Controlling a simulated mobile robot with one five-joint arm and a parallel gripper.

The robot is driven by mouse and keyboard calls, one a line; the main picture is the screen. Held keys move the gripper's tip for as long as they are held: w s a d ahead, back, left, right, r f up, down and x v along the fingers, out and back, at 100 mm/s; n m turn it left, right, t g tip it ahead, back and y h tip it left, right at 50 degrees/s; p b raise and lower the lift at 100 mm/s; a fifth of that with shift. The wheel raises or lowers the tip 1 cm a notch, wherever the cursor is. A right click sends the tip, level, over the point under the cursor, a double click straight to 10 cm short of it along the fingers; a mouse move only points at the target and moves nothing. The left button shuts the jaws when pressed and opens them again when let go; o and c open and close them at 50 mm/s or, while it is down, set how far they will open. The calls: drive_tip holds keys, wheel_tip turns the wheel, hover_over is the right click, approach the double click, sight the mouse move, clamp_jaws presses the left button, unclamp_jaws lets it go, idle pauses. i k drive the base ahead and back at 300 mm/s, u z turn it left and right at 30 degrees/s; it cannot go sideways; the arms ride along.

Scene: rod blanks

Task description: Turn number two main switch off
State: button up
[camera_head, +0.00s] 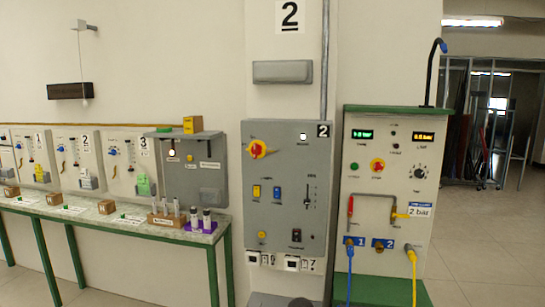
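A grey control panel (284,215) hangs on the wall below a large "2" sign (290,16) and carries a small "2" label at its top right. The handle's exact position is too small to read. A small white lamp (303,137) at the panel's upper right looks lit. My gripper is not in view.
Left, a green-legged bench (110,224) runs below smaller numbered panels. Open floor (485,250) lies at far right.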

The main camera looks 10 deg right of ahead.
sight(257, 149)
drive_tip(key=z, duration=0.5)
drive_tip(key=k, duration=0.1)
drive_tip(key=u, duration=0.65)
drive_tip(key=i, duration=0.7)
drive_tip(key=u, duration=1.9)
drive_tip(key=k, duration=0.85)
drive_tip(key=z, duration=0.25)
drive_tip(key=i, duration=1)
drive_tip(key=u, duration=0.1)
